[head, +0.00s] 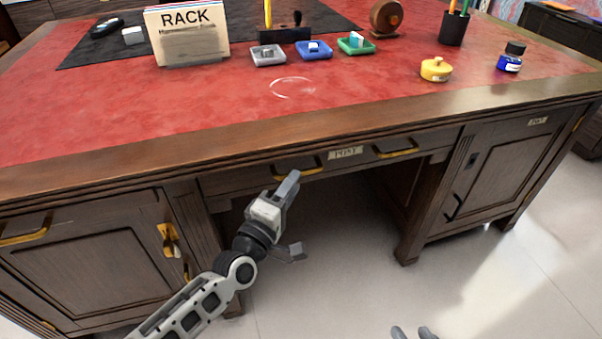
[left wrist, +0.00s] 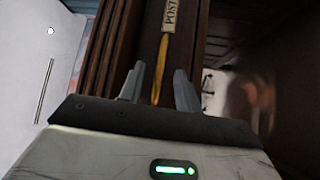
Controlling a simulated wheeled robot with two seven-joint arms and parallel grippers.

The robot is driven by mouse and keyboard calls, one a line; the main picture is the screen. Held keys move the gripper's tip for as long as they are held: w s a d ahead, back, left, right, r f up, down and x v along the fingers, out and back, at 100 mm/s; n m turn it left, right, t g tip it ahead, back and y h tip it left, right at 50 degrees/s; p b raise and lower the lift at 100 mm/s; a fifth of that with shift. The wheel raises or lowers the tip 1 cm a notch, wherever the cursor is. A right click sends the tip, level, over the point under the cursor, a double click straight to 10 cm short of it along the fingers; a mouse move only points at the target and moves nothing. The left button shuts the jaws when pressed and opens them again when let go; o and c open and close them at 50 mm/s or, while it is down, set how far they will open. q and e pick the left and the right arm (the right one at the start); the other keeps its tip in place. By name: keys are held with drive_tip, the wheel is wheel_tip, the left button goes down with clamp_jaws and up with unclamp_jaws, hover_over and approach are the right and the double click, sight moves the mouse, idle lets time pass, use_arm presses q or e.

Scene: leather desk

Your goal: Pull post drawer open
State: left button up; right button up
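The post drawer (head: 238,182) is a dark wooden front under the desk top's middle, with a POST label (head: 345,153). It looks shut. It has a left brass handle (head: 297,169) and a right brass handle (head: 395,151). My left gripper (head: 293,216) is open and empty, just below and in front of the left handle. In the left wrist view, a brass handle (left wrist: 160,70) shows between and beyond the open fingers; contact cannot be told. My right gripper (head: 413,333) shows only its two fingertips at the bottom edge, apart with nothing between them.
The desk has a left cabinet door (head: 85,265) and a right cabinet door (head: 500,165). The red leather top (head: 200,105) carries a rack (head: 188,35), small trays, a yellow pot (head: 436,69) and an ink bottle (head: 511,57).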

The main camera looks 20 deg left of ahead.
sight(302, 171)
use_arm(q)
drive_tip(key=shift+x, duration=2.35)
clamp_jaws()
drive_tip(key=shift+d, duration=0.15)
